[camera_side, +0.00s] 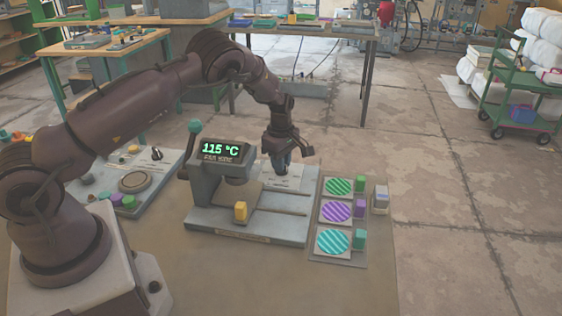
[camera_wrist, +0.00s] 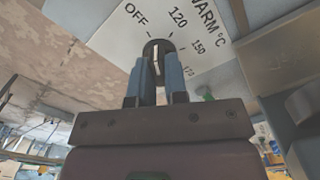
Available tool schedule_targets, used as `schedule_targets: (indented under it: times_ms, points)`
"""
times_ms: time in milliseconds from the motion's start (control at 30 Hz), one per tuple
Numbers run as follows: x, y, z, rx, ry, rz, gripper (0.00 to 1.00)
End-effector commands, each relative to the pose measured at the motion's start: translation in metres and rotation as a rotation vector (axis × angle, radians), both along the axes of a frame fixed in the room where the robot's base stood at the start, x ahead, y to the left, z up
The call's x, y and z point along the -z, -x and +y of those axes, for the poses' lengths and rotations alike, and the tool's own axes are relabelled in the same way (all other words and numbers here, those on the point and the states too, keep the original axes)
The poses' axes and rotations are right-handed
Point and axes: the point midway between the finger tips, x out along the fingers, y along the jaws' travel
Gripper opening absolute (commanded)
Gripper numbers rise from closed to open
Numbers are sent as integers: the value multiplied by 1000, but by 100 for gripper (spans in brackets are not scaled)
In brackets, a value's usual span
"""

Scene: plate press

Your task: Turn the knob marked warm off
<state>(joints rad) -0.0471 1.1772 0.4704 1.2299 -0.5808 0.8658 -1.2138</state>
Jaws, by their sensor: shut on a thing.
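The warm knob (camera_wrist: 158,46) is a dark round knob with a pale line on it. It sits on a white dial plate (camera_wrist: 218,55) printed OFF, 120, 150 and a further mark, with WARM °C beside them. The pale line runs roughly up the wrist picture; the exact mark it points at is hard to tell. My gripper (camera_wrist: 157,72) has a finger on each side of the knob and is shut on it. In the side view my gripper (camera_side: 281,163) points down at the white plate (camera_side: 287,182), and the knob is hidden there.
The press (camera_side: 207,190) stands left of my gripper, its display (camera_side: 221,150) reading 115 °C. A yellow block (camera_side: 240,212) sits on its base. Striped discs (camera_side: 337,210) and small blocks (camera_side: 360,208) lie at the right. Another panel with a round plate (camera_side: 135,181) is at left.

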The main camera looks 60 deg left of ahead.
Motion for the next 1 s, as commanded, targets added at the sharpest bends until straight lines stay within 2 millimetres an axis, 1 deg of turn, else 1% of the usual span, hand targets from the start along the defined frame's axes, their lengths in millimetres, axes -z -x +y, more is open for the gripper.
schedule_targets:
  times_ms: [200, 400, 633, 1000]
  points:
    - [-1, 0, -1, -139, 2, 0, 0]
    - [-1, 0, -1, -217, 2, 1, 0]
    - [-1, 0, -1, -254, 3, 0, 0]
    - [-1, 0, -1, -258, 3, 0, 0]
